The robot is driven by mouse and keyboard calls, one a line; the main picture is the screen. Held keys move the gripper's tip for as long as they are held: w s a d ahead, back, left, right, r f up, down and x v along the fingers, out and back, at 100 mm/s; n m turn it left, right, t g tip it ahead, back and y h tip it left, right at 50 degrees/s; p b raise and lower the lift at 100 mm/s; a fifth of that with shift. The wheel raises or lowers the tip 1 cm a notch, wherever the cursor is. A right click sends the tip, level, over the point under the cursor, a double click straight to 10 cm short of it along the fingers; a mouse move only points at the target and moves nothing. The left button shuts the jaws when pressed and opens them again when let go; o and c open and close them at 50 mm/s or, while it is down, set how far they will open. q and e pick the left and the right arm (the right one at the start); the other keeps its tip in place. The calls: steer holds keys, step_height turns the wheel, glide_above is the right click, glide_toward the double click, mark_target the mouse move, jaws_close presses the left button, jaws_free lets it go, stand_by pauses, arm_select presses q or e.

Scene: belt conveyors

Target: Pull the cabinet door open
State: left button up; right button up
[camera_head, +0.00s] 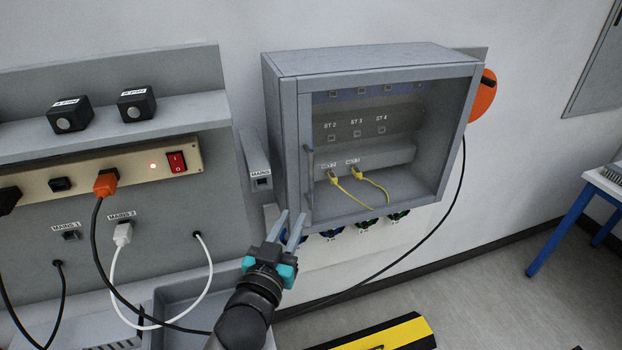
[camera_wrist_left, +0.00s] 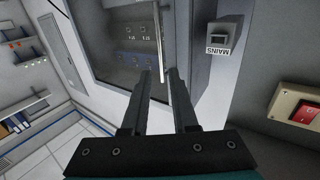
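The grey wall cabinet (camera_head: 375,58) has a framed door with a clear pane, which looks closed. Its upright bar handle (camera_head: 308,168) is on the door's left side; the handle also shows in the left wrist view (camera_wrist_left: 158,40). My left gripper (camera_head: 292,214) is open and empty, just below the handle near the cabinet's lower left corner. In the left wrist view its two fingers (camera_wrist_left: 158,76) are apart and the handle's lower end appears between their tips. I cannot tell whether they touch it. My right gripper is not in view.
A grey box marked MAINS (camera_head: 256,165) is on the wall close left of the cabinet. Cables hang from a socket panel (camera_head: 150,165) at left. An orange disc (camera_head: 483,95) is at the cabinet's right. A yellow-black block (camera_head: 400,335) is below.

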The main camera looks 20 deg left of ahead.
mark_target(310, 181)
arm_select(q)
steer(key=w, duration=1.4)
steer(key=shift+s, duration=0.1)
jaws_close()
steer(key=shift+a, duration=0.1)
stand_by(1.0)
